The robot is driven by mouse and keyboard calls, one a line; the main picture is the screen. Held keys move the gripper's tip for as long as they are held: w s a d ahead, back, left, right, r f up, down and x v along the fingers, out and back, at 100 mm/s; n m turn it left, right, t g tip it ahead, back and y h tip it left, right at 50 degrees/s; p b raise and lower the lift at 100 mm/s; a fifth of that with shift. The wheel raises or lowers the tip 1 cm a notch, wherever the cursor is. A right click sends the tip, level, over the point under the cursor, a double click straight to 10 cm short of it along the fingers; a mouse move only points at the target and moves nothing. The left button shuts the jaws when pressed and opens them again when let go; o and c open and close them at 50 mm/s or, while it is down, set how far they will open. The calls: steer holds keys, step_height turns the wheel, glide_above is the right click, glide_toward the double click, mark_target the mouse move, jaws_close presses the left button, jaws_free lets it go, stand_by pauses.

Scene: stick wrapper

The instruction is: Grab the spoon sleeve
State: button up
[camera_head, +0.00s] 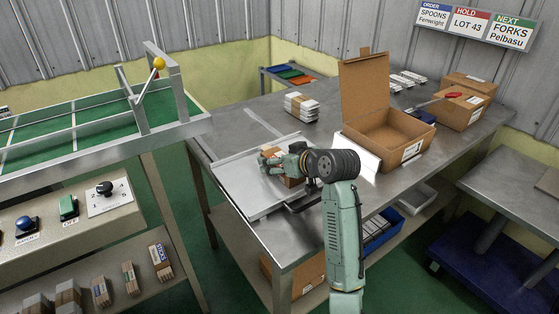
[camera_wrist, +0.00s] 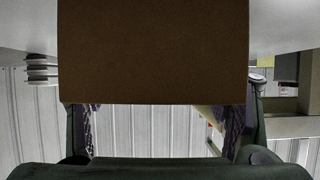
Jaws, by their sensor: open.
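A small brown block (camera_head: 291,181), which looks like the spoon sleeve, sits on the pale metal tray (camera_head: 240,200) at the near left of the steel table. It is partly hidden by my gripper (camera_head: 272,160). In the wrist view the brown face (camera_wrist: 153,55) fills the upper middle, and my gripper (camera_wrist: 163,128) has one finger on each side of it. The fingers are open. I cannot tell whether they touch it. No label shows on the face seen from the wrist.
An open cardboard box (camera_head: 385,130) stands right of my arm. A banded stack (camera_head: 300,106) lies behind the tray. A green-bedded conveyor frame (camera_head: 80,130) and a control panel (camera_head: 70,215) are at left.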

steer(key=shift+w+a+f, duration=0.1)
steer(key=shift+w, duration=0.05)
steer(key=shift+c, duration=0.6)
steer(key=c, duration=1.2)
steer(key=shift+o, duration=0.2)
